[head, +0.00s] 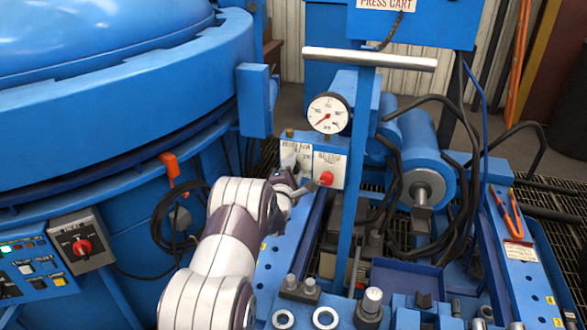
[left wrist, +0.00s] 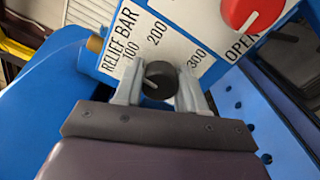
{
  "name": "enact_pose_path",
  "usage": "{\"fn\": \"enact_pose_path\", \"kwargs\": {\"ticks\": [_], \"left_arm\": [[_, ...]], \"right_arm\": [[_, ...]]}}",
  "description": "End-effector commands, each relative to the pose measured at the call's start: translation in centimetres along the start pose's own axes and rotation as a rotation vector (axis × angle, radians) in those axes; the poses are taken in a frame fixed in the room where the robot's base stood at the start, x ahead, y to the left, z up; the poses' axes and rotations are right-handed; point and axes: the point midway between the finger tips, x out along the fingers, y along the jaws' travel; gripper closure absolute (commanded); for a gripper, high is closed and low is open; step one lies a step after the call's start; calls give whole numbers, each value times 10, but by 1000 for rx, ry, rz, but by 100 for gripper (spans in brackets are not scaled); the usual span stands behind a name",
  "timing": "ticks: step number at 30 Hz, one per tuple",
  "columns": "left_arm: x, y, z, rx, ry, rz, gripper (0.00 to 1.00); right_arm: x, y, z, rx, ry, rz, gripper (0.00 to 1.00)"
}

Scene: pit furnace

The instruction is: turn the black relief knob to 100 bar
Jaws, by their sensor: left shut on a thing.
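The black relief knob (left wrist: 158,80) sits on a white plate (left wrist: 175,22) marked RELIEF BAR with 100, 200 and 300. Its white pointer line lies on the knob's left side and points roughly toward the 100 mark in the left wrist view. My left gripper (left wrist: 157,84) is shut on the knob, one finger on each side. In the head view my left gripper (head: 305,188) reaches the panel and hides the knob. The round pressure gauge (head: 328,113) stands above the panel, with a red needle pointing to the lower left. My right gripper is not in view.
A red knob (head: 327,178) on the OPEN plate sits just right of the relief plate, close to my gripper. A blue post (head: 356,180) with a grey crossbar (head: 369,59) rises beside the panel. Loose rings and fittings lie on the cart's front.

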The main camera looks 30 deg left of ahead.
Motion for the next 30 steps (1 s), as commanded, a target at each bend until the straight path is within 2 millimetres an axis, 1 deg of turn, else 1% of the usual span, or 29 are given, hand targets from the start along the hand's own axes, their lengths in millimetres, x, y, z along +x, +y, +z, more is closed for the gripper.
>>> {"fn": "enact_pose_path", "kwargs": {"ticks": [1, 10, 25, 26, 27, 28, 30], "left_arm": [[-1, -2, 0, -21, 2, -6, 90], [-1, -2, -1, -109, 6, -6, 90], [-1, -3, -1, -123, 6, -6, 90], [-1, -3, -1, -123, 6, -6, 50], [-1, -2, 0, -122, 6, -6, 37], [-1, -2, 0, -122, 6, -5, 35], [0, -2, 0, -122, 6, -4, 35]], "right_arm": [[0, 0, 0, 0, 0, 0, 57], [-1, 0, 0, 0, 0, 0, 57], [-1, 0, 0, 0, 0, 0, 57], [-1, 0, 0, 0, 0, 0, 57], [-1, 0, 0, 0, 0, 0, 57], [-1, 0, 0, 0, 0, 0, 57], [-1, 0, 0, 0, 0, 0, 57]]}}
